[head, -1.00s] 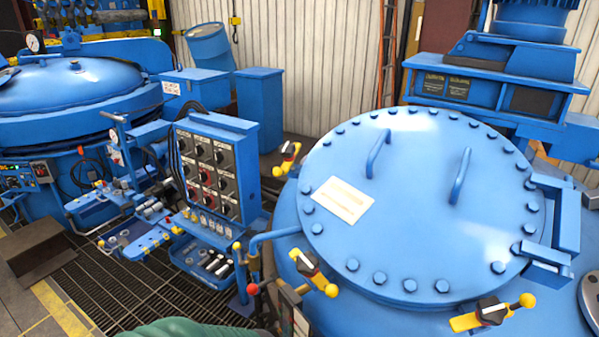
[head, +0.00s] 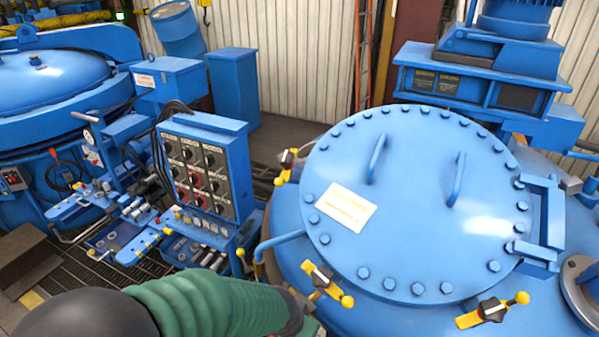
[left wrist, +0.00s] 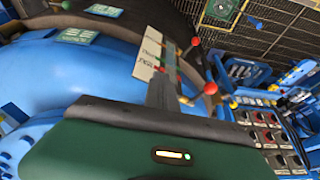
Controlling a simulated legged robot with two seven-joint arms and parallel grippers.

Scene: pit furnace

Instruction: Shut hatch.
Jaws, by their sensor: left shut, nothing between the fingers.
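The hatch (head: 415,225) is a round blue lid with bolts around its rim, two bar handles and a pale label. It lies over the top of a large blue vessel (head: 300,265), with a hinge bracket (head: 543,225) on its right. I cannot tell whether it sits fully flush. Black and yellow clamps stand around the rim at the left (head: 286,166), front left (head: 328,285) and front (head: 491,311). My left arm reaches in from the bottom left, below the lid's front left. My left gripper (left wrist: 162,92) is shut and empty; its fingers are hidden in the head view.
A control panel (head: 200,170) with several black and red knobs stands left of the hatch. Another blue vessel (head: 55,85) is at the far left. A blue machine (head: 480,75) stands behind the hatch. Grating floor (head: 60,265) lies at the lower left.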

